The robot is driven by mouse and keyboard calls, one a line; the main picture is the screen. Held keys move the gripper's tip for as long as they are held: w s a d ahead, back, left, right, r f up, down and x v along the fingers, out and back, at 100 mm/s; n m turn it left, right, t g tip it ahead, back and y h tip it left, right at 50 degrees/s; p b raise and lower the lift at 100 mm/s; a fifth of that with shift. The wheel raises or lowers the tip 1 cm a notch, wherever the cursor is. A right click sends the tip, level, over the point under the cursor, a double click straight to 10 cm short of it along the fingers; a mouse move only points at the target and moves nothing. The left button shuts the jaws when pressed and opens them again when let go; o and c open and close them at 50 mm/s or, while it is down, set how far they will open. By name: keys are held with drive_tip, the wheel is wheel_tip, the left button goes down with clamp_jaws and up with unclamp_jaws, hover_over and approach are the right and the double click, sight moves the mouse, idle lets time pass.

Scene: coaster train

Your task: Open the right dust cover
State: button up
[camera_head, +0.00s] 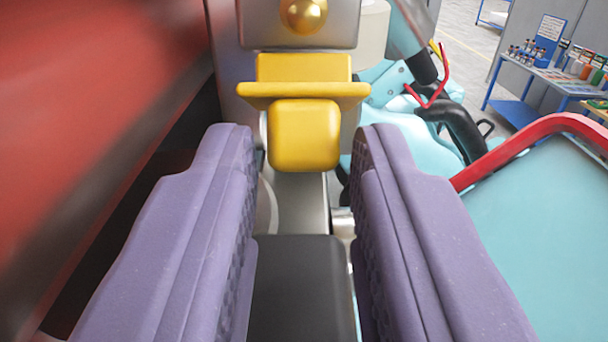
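My gripper (306,150) reaches forward with its two purple fingers spread apart. Between and just beyond the fingertips is a yellow block-shaped tab (304,136) under a wider yellow bar (303,90). The fingers stand to either side of the tab, and I see a gap on both sides, so it is not gripped. Above it is a grey metal housing (265,22) with a round gold knob (303,15). I cannot tell from this view which part is the right dust cover.
A large red surface (90,110) fills the left side close to the gripper. On the right is a light blue panel with a red rim (540,135). Light blue machine parts and a black hose (460,130) lie behind. A blue workbench (545,85) with bottles stands far right.

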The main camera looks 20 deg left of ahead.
clamp_jaws()
drive_tip(key=f+b, duration=0.1)
drive_tip(key=b, duration=0.2)
drive_tip(key=t+b, duration=0.1)
drive_tip(key=b, duration=0.3)
drive_tip(key=shift+f, duration=0.4)
drive_tip(key=t+b, duration=0.1)
drive_tip(key=b, duration=0.2)
drive_tip(key=shift+w+a+f+y+b, duration=0.1)
drive_tip(key=shift+w+f+y+b, duration=0.1)
drive_tip(key=shift+y+b, duration=0.15)
drive_tip(key=shift+t+b, duration=0.4)
drive_tip(key=shift+b, duration=0.6)
drive_tip(key=shift+r, duration=0.3)
drive_tip(key=shift+o, duration=2.1)
unclamp_jaws()
